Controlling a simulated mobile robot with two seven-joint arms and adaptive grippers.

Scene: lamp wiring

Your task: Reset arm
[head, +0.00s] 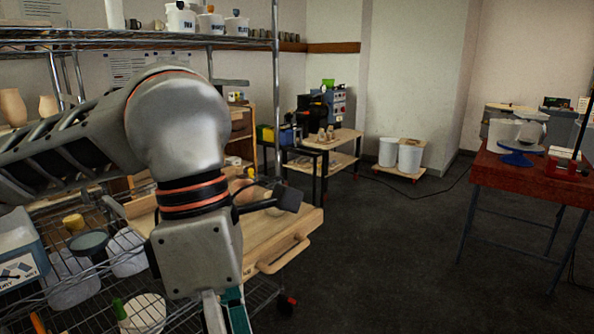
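My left arm reaches in from the left across the wire rack and bends downward at a large grey joint. My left gripper (226,314) points down at the bottom edge, and its fingertips are cut off by the frame. I cannot tell whether it is open or shut, or whether it holds anything. It hangs in front of a wooden tray (285,222) with a handle. My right arm and gripper are not in view. No lamp parts can be made out.
A metal wire shelf (130,42) stands above and behind my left arm, with baskets and bowls below. A red table (532,178) with a blue turntable (521,148) stands at the right. White buckets (410,155) stand at the back. The middle floor is clear.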

